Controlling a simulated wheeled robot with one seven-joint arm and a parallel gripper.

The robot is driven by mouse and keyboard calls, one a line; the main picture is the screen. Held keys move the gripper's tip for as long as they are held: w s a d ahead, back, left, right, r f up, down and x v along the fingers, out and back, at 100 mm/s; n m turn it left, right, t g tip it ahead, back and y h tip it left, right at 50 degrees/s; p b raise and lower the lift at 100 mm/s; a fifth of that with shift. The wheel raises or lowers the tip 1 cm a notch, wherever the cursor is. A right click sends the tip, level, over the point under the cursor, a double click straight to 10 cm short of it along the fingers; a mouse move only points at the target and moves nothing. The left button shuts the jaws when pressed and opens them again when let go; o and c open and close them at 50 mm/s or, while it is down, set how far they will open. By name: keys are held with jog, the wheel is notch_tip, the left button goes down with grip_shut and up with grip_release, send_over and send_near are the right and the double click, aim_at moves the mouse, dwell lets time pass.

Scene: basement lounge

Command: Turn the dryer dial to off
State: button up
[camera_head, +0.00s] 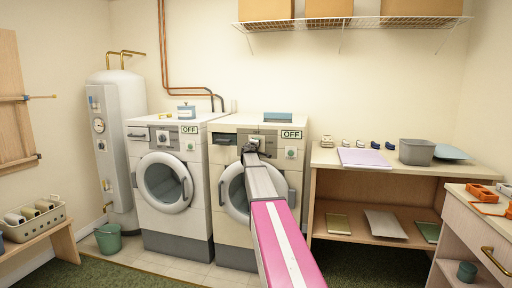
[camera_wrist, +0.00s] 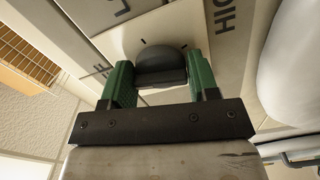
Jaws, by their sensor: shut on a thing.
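Two white front-loading machines stand side by side in the head view, the left one (camera_head: 190,226) and the right one (camera_head: 232,242). Each has an "OFF" label on its top panel, such as the right one's label (camera_head: 291,134). My arm reaches to the right machine's panel, and my gripper (camera_head: 252,148) hides the dial there. In the wrist view the dark round dial (camera_wrist: 162,58) has a raised bar. My gripper's green fingers (camera_wrist: 161,82) are shut on that bar from both sides. "HIGH" is printed to the dial's right; other lettering is cut off.
A wooden bench (camera_head: 327,160) with a grey bin (camera_head: 416,151) stands to the right. A drawer cabinet (camera_head: 477,222) is nearer at far right. A white tank (camera_head: 120,150) stands left. A wire shelf (camera_head: 350,22) with boxes hangs above. A green bucket (camera_head: 108,238) is on the floor.

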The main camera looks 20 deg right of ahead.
jog(key=shift+n, duration=1.1)
jog(key=o, duration=0.9)
jog(key=v, duration=1.1)
jog(key=shift+w, duration=0.15)
